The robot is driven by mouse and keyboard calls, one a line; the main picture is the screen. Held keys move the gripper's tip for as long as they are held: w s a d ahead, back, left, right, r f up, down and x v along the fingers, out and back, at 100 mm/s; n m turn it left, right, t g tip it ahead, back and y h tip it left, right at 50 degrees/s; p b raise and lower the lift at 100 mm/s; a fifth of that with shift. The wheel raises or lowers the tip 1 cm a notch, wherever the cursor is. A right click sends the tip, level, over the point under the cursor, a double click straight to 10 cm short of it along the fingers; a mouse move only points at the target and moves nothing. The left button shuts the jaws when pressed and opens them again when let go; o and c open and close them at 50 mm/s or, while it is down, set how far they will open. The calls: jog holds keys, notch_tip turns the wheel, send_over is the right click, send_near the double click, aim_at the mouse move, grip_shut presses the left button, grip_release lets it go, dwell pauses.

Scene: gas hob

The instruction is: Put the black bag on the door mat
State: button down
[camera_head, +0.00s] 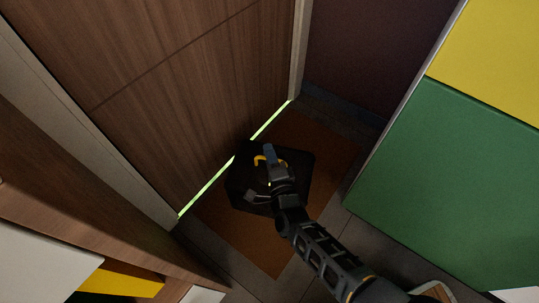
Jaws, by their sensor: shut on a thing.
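The black bag (298,163) is dark and boxy, seen from above in the head view, with yellow parts near its top. It is over the middle of the brown-orange door mat (250,243), close to the door. My gripper (268,160) is above the bag and shut on it; the fingertips are small and partly blend with the bag. I cannot tell whether the bag's underside touches the mat. The bag and my arm hide the mat's middle.
A closed wooden door (190,90) stands along the mat's left side, with a bright green strip (207,187) at its foot. A green and yellow cabinet (450,160) stands at the right. A dark wall (365,50) closes the far end. Bare mat shows at both ends.

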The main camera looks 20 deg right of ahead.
jog(key=shift+w, duration=0.1)
jog(key=c, duration=1.1)
grip_release()
jog(key=shift+f, duration=0.1)
jog(key=shift+s, duration=0.35)
jog(key=s+p, duration=0.1)
jog(key=s, duration=0.2)
jog(key=s+p, duration=0.1)
jog(key=s, duration=0.3)
jog(key=s+p, duration=0.1)
jog(key=s, duration=0.3)
jog(key=shift+a+r, duration=0.2)
jog(key=shift+a, duration=0.15)
jog(key=shift+s, duration=0.25)
